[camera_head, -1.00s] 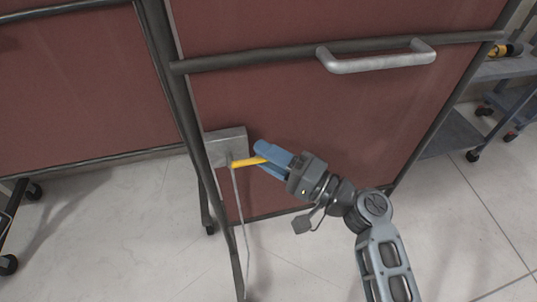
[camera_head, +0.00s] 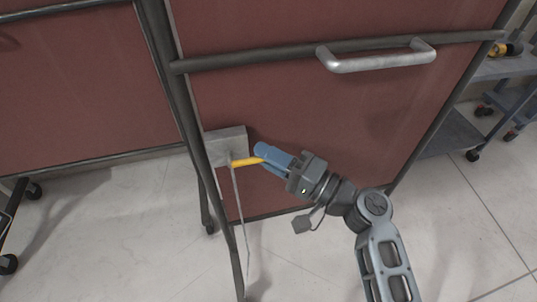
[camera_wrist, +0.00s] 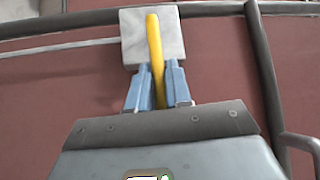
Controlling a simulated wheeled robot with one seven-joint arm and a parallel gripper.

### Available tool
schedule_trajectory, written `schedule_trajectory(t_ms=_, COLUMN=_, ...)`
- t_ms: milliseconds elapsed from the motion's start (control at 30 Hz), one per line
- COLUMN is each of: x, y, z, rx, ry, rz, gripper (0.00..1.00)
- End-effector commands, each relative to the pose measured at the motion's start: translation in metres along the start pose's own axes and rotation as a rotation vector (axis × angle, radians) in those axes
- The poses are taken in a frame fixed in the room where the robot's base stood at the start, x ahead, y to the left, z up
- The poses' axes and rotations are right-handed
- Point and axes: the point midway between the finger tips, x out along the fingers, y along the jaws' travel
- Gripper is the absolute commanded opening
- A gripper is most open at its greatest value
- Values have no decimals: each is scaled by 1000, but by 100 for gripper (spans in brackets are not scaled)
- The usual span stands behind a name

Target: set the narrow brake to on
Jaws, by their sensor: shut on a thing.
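A narrow yellow lever (camera_head: 243,162) sticks out from a grey box (camera_head: 226,144) at the lower left of the front red panel. My gripper (camera_head: 263,157) has its blue fingers around the lever's outer end. In the wrist view the yellow lever (camera_wrist: 154,45) runs from the grey box (camera_wrist: 172,40) down between my two blue fingers (camera_wrist: 158,84), which are closed on it. In the head view the lever lies nearly level and points right. The part of the lever inside the fingers is partly hidden.
A dark frame post (camera_head: 178,110) stands just left of the box, and a thin rod (camera_head: 238,205) hangs below it. A silver handle (camera_head: 376,56) is on the panel's upper part. A wheeled cart (camera_head: 450,135) stands at the right. The tiled floor below is open.

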Motion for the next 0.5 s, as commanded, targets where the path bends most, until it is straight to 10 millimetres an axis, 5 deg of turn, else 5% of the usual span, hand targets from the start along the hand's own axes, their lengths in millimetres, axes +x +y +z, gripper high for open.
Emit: schedule_trajectory(t_ms=500, x=3, y=-21, z=-2, rx=-144, ry=-39, rz=143, gripper=0)
